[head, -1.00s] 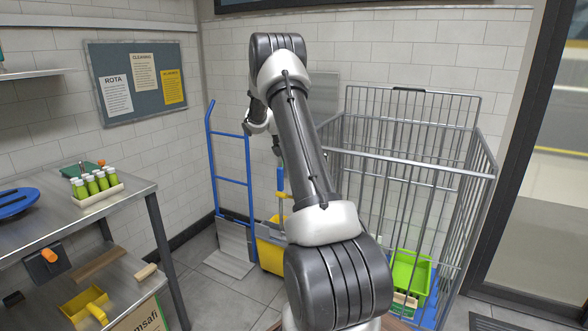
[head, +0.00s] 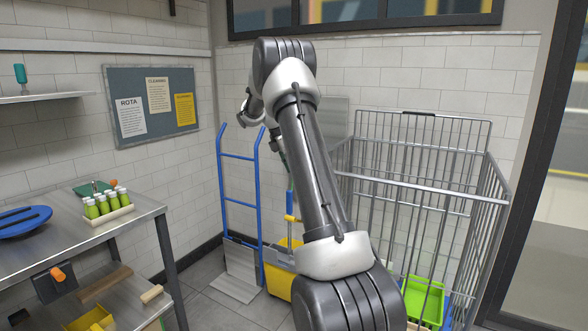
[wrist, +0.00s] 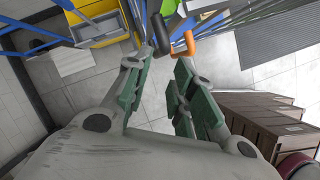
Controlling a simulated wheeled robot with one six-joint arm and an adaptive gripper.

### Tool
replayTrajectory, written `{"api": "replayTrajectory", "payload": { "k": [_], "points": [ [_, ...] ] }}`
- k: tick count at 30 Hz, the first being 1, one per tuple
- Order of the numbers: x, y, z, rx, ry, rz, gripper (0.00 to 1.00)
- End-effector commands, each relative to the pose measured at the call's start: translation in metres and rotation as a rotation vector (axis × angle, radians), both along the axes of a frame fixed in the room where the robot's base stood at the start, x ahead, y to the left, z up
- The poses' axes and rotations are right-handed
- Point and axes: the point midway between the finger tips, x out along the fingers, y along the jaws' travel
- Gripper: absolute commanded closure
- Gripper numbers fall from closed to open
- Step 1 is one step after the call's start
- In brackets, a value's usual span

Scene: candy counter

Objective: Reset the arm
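My arm rises through the middle of the head view, bent at a high elbow, with its far part folded down behind it. In that view my gripper is mostly hidden behind the arm. In the wrist view my gripper (wrist: 158,92) shows two fingers with green pads, standing apart. I see nothing held between them; grey floor shows through the gap. Black rounded parts and an orange handle (wrist: 208,43) appear beyond the fingertips.
A steel workbench (head: 140,213) with a rack of green-filled bottles (head: 108,206) and a blue dish (head: 22,218) stands left. A blue hand truck (head: 240,203) and yellow bucket (head: 277,280) stand behind my arm. A wire cage trolley (head: 470,200) holding a green crate (head: 423,300) stands right.

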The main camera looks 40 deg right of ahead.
Motion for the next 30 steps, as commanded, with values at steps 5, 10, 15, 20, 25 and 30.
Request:
{"api": "replayTrajectory", "payload": {
  "k": [5, 10, 15, 20, 25, 30],
  "points": [
    [0.0, 0.0, 0.0, 0.0, 0.0, 0.0, 0.75],
    [0.0, 0.0, -0.001, -0.002, -0.006, -0.016, 0.75],
    [0.001, 0.002, -0.003, -0.009, -0.08, -0.184, 0.75],
    [-0.028, 0.024, -0.041, 0.028, -0.121, -0.479, 0.75],
    [-0.079, 0.07, -0.033, 0.06, -0.195, -0.807, 0.75],
    [-0.131, 0.124, -0.007, 0.092, -0.273, -1.054, 0.75]
  ]
}}
